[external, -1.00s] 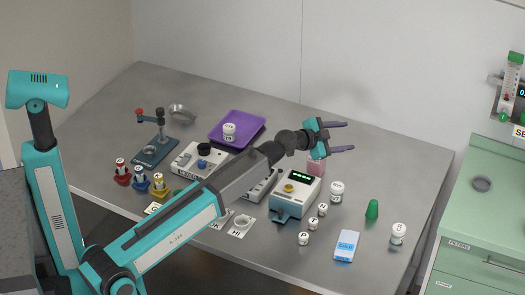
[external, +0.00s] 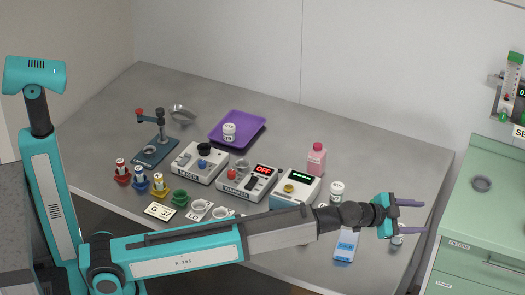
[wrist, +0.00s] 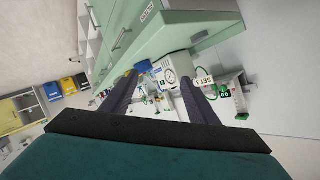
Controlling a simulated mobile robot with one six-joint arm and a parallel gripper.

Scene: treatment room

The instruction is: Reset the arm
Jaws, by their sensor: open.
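My gripper (external: 408,217) is open, with nothing between its fingers. It is stretched out to the right over the front right part of the metal table, its two purple-grey fingers pointing right. My forearm hides the front edge of the table and some small items there.
A blue-and-white box (external: 346,246) lies just below my wrist. A white jar (external: 336,191), a pink bottle (external: 316,158), a device with a green display (external: 297,186) and a purple tray (external: 250,122) stand behind my arm. The green cabinet (external: 490,220) is at right.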

